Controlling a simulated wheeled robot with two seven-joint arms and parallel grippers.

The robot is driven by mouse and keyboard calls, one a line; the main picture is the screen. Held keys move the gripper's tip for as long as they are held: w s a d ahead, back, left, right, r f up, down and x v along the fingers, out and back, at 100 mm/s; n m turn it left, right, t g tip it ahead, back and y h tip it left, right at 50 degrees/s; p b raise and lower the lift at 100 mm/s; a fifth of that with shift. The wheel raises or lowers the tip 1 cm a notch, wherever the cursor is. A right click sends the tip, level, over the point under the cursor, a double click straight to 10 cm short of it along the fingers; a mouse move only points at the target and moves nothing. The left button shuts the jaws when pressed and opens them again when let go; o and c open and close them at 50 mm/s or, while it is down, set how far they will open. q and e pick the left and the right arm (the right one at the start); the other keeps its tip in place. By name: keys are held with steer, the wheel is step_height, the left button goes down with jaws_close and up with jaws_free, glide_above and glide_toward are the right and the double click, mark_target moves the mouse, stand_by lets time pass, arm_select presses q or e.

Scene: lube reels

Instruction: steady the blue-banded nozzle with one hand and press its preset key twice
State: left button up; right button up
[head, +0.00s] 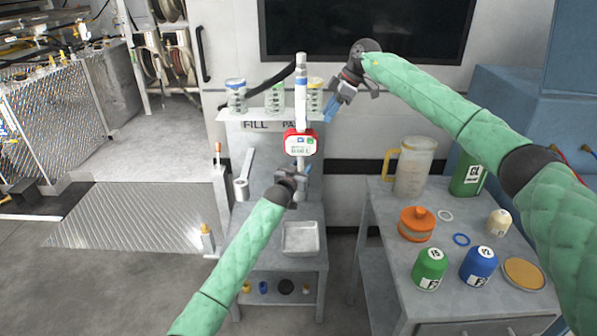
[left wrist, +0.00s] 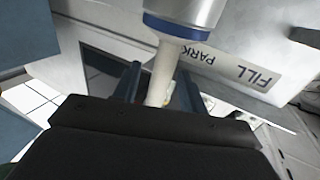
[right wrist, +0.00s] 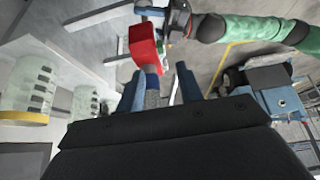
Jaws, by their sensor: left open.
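The nozzle stands upright at the fill panel, with a pale tube (head: 301,108) on top and a red meter body (head: 300,143) whose small screen faces me. The preset key is too small to make out. My left gripper (head: 298,178) is open just below the meter. In the left wrist view the nozzle's pale spout (left wrist: 163,75) shows between the open fingers, under a blue band (left wrist: 178,27). My right gripper (head: 331,108) is to the right of the upper tube, apart from it. In the right wrist view its fingers (right wrist: 160,88) are apart, and the red meter (right wrist: 143,45) is beyond them.
A metal tray (head: 300,238) sits on the bench below. The right table (head: 385,225) holds a jug (head: 413,165), an orange pot (head: 416,223), and green (head: 430,268) and blue (head: 478,264) containers.

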arm_select(q)
jaws_close()
arm_select(e)
jaws_close()
stand_by(1.7)
